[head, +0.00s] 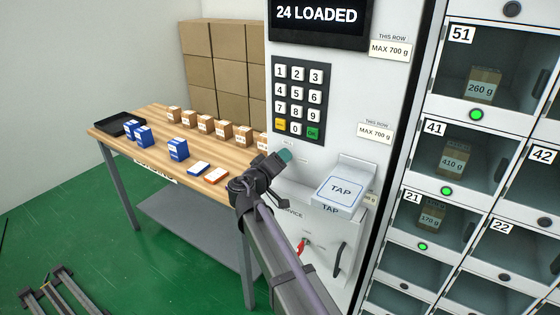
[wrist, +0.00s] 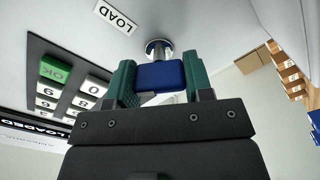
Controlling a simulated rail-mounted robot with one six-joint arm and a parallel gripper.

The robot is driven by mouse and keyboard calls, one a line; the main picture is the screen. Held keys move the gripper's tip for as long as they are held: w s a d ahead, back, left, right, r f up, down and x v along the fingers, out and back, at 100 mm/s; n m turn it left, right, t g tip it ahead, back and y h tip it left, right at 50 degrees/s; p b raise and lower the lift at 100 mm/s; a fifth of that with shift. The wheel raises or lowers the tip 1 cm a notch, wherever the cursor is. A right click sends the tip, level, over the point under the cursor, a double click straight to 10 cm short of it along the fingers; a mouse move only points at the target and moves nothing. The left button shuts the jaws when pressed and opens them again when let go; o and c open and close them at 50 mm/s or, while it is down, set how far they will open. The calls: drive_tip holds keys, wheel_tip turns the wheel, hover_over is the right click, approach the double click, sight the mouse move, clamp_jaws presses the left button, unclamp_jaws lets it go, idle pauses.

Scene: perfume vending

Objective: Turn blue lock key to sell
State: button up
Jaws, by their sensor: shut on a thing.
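The blue key (wrist: 161,76) shows in the wrist view as a flat blue block at the round metal lock (wrist: 158,47) in the machine's white front. My gripper (wrist: 160,82) has one green finger on each side of the key and is shut on it. A LOAD label (wrist: 116,16) lies on the panel beside the lock. No SELL label is readable. In the head view my gripper (head: 284,156) is against the panel below the keypad and hides the key and lock. The screen (head: 317,15) reads "24 LOADED".
The keypad (head: 298,101) is above my gripper. A TAP reader (head: 341,190) juts out to its right. A red-handled key (head: 303,246) and a dark handle (head: 341,260) are lower down. Lockers (head: 480,85) stand right. A table (head: 160,150) with small boxes stands left.

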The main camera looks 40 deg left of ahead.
drive_tip(key=n, duration=0.3)
drive_tip(key=shift+n, duration=0.3)
drive_tip(key=shift+f+n, duration=0.1)
drive_tip(key=shift+n, duration=1.8)
drive_tip(key=o, duration=0.9)
drive_tip(key=s, duration=0.7)
drive_tip(key=s+d, duration=0.1)
drive_tip(key=s, duration=0.2)
drive_tip(key=shift+s, duration=0.4)
